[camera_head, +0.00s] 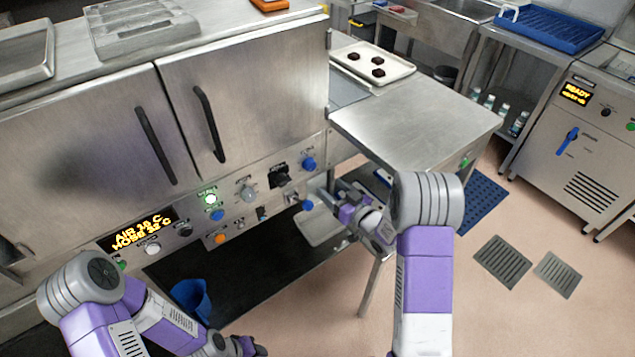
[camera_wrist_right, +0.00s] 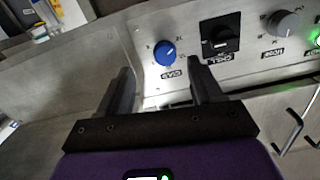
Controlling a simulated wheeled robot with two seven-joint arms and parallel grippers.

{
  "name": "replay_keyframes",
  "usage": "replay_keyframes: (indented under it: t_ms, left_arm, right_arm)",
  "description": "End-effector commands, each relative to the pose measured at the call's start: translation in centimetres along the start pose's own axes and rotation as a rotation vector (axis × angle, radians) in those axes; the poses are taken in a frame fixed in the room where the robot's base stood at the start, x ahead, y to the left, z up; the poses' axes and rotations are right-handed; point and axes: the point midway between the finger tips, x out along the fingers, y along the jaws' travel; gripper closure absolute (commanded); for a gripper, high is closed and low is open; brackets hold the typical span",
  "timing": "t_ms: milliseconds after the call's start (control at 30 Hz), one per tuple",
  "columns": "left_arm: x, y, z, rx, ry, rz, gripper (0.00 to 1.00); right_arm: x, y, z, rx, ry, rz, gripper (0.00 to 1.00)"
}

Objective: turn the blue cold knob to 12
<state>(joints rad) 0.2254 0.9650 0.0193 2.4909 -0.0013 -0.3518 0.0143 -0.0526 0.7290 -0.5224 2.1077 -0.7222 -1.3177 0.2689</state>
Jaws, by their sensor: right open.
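The blue cold knob (camera_head: 308,163) is at the right end of the cabinet's control panel. It also shows in the right wrist view (camera_wrist_right: 165,51), with small scale marks around it and a label; its setting is too small to read. My right gripper (camera_head: 338,192) is to the lower right of the knob, apart from it. In the right wrist view, its fingers (camera_wrist_right: 160,72) are open and empty, with the knob showing between and beyond the tips. My left gripper (camera_head: 250,347) is low at the bottom edge, away from the panel; its fingers are unclear.
Next to the knob are a black switch (camera_head: 283,178) and a grey knob (camera_head: 248,193). Another blue part (camera_head: 307,205) is below the cold knob. A steel table (camera_head: 420,118) stands close on the right. A blue bucket (camera_head: 190,298) is under the cabinet.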

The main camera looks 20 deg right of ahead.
Motion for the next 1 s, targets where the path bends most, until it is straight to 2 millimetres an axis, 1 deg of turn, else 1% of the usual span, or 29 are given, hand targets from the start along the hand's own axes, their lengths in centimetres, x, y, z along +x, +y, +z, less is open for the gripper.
replay_keyframes:
  t_ms: [33,133,267,400,500,600,733,967,1000]
  left_arm:
    - [0.6,-0.2,-0.1,0.001,0.001,0.000,0.57]
    - [0.7,-0.2,-0.1,0.001,0.001,0.000,0.57]
    - [0.8,-0.2,-0.1,0.001,0.001,0.001,0.57]
    - [1.1,-0.4,-0.1,0.001,0.001,0.001,0.57]
    - [1.2,-0.4,-0.1,0.001,0.001,0.001,0.57]
    - [1.3,-0.5,-0.1,0.001,0.001,0.001,0.57]
    - [1.4,-0.5,-0.1,0.001,0.001,0.000,0.57]
    - [1.4,-0.5,-0.1,0.001,0.001,0.000,0.57]
    - [1.4,-0.5,-0.1,0.001,0.001,0.000,0.57]
  right_arm:
    - [0.2,0.0,-0.6,-0.018,0.033,-0.022,0.35]
    - [0.8,-0.2,-1.6,-0.032,0.062,-0.046,0.35]
    - [2.5,-0.3,-1.8,-0.033,0.064,-0.048,0.35]
    - [4.8,-0.5,-1.9,-0.033,0.064,-0.048,0.35]
    - [6.2,-0.4,-1.9,-0.033,0.062,-0.045,0.35]
    - [7.1,-0.5,-2.0,-0.032,0.061,-0.045,0.35]
    - [7.6,-0.4,-2.1,-0.031,0.061,-0.043,0.35]
    - [7.6,-0.4,-2.1,-0.030,0.061,-0.042,0.35]
    - [7.6,-0.4,-2.1,-0.030,0.061,-0.042,0.41]
